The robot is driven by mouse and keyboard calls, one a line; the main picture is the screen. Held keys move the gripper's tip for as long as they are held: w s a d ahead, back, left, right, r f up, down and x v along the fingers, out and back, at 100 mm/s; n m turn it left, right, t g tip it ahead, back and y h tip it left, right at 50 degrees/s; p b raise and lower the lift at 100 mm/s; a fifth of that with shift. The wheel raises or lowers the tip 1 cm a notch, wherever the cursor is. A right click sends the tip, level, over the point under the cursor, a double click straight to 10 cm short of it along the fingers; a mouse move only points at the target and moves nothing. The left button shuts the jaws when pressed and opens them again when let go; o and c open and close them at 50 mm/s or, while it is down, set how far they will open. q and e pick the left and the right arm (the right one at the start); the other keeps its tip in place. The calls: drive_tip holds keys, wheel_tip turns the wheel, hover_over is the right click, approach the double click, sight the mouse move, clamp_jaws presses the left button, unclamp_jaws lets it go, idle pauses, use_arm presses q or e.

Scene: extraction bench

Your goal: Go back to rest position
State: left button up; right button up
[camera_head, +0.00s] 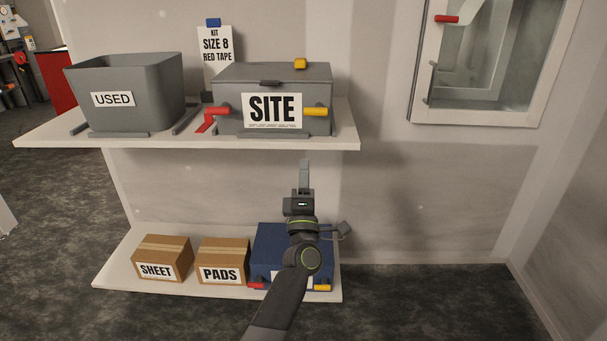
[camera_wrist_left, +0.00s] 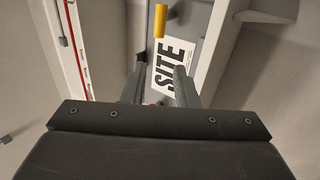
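My left gripper (camera_head: 305,172) points up in front of the wall, just below the upper shelf's front edge and above the blue case. It holds nothing that I can see. In the left wrist view its two fingers (camera_wrist_left: 160,80) stand apart, with the white SITE label showing between and beyond them. The grey SITE box (camera_head: 225,118) sits closed on the upper shelf, apart from the gripper, with a red handle and a yellow handle (camera_head: 315,111) on its front. My right gripper is not in view.
The upper shelf (camera_head: 347,138) also holds a grey USED bin (camera_head: 150,85) and a kit sign (camera_head: 216,50). The lower shelf (camera_head: 120,272) holds SHEET (camera_head: 162,258) and PADS (camera_head: 222,260) cartons and a blue case (camera_head: 268,245), partly hidden by my arm. Right of the shelves is free.

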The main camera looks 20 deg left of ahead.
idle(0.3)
